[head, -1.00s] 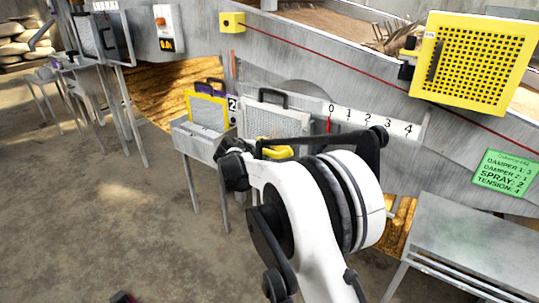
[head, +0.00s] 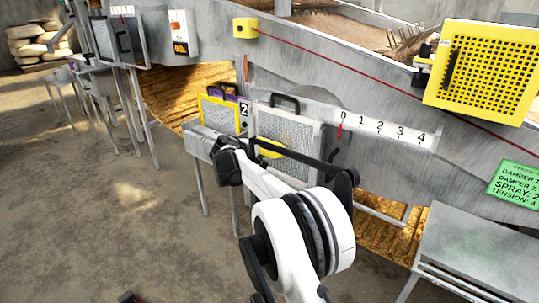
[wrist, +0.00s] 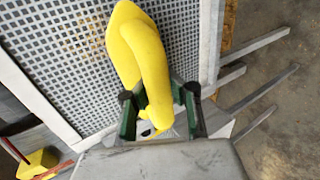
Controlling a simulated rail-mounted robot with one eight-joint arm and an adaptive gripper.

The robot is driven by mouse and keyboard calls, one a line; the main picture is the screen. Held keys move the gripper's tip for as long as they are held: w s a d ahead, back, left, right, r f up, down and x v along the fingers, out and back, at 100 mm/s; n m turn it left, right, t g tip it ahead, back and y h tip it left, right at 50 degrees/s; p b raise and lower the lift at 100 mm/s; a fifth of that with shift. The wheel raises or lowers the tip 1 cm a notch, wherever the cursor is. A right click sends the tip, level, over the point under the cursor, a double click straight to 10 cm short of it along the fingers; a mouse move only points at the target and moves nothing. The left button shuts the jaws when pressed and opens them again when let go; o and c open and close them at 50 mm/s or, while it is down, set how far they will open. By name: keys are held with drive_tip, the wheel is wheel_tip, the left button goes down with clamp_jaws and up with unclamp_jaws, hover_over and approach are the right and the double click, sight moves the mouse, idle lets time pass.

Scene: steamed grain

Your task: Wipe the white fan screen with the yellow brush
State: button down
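The white fan screen (head: 301,143), a pale frame around a grey mesh with a black handle on top, stands upright against the machine. In the wrist view its mesh (wrist: 62,62) fills the upper left. The yellow brush (head: 270,149) is in front of the screen's left part in the head view, partly hidden by my arm. In the wrist view the brush (wrist: 140,52) overlaps the mesh; I cannot tell whether it touches it. My gripper (wrist: 160,108) has its green fingers on either side of the brush's yellow body and is shut on it. The bristles are hidden.
A yellow-framed screen (head: 221,114) stands to the left, by a "2" label. A scale plate (head: 385,128) numbered 0 to 4 is to the right. A yellow perforated guard (head: 485,72) sticks out above a grey table (head: 478,238). The floor at left is open.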

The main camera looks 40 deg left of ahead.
sight(285, 151)
drive_tip(key=shift+a, duration=0.5)
drive_tip(key=shift+w+r+p, duration=0.1)
drive_tip(key=shift+r+p, duration=0.6)
drive_tip(key=shift+r, duration=0.95)
drive_tip(key=shift+d+b, duration=0.5)
drive_tip(key=shift+d, duration=3.65)
drive_tip(key=shift+s, duration=0.2)
drive_tip(key=shift+s, duration=2.95)
drive_tip(key=shift+s, duration=0.1)
drive_tip(key=shift+s+b, duration=0.3)
drive_tip(key=shift+s, duration=1.1)
